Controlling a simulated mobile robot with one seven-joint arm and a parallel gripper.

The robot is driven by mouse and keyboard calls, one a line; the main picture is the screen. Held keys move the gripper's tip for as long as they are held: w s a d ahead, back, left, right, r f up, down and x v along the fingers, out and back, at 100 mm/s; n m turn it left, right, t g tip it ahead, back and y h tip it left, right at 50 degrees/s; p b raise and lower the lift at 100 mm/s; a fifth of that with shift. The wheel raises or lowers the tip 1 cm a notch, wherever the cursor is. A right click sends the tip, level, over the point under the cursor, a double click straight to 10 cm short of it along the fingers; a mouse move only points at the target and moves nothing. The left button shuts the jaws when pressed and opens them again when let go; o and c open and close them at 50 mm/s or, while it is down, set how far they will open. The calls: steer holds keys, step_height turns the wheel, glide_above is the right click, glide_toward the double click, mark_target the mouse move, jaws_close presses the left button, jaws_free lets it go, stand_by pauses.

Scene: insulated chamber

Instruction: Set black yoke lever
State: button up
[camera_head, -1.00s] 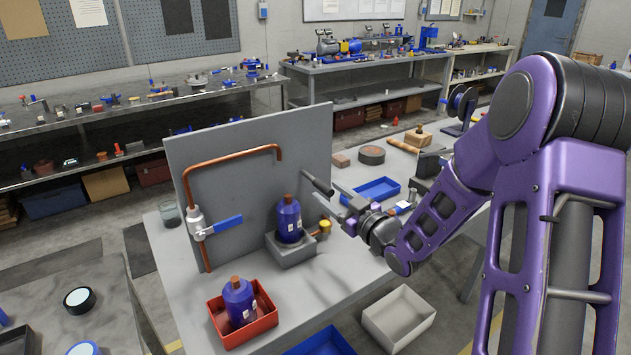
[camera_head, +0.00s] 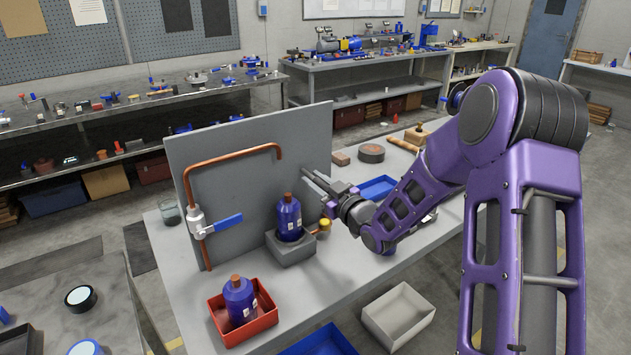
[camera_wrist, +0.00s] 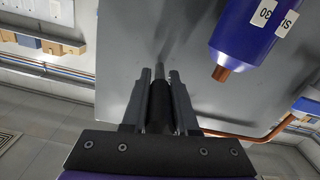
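The black yoke lever (camera_wrist: 160,105) shows in the wrist view as a thick black grip on a thinner grey rod pointing at the grey panel. My gripper (camera_wrist: 160,88) has one finger on each side of the grip, and both fingers appear to press on it. In the head view my gripper (camera_head: 318,184) is at the right edge of the upright panel (camera_head: 235,140), right of the blue bottle (camera_head: 289,218). The fingers and lever overlap there and are hard to tell apart.
A copper pipe with a blue valve handle (camera_head: 229,222) runs along the panel. A red tray (camera_head: 214,304) holds another blue bottle. A brass knob (camera_head: 325,226) sits below my gripper. A blue tray (camera_head: 376,187) lies behind my arm.

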jaws_close()
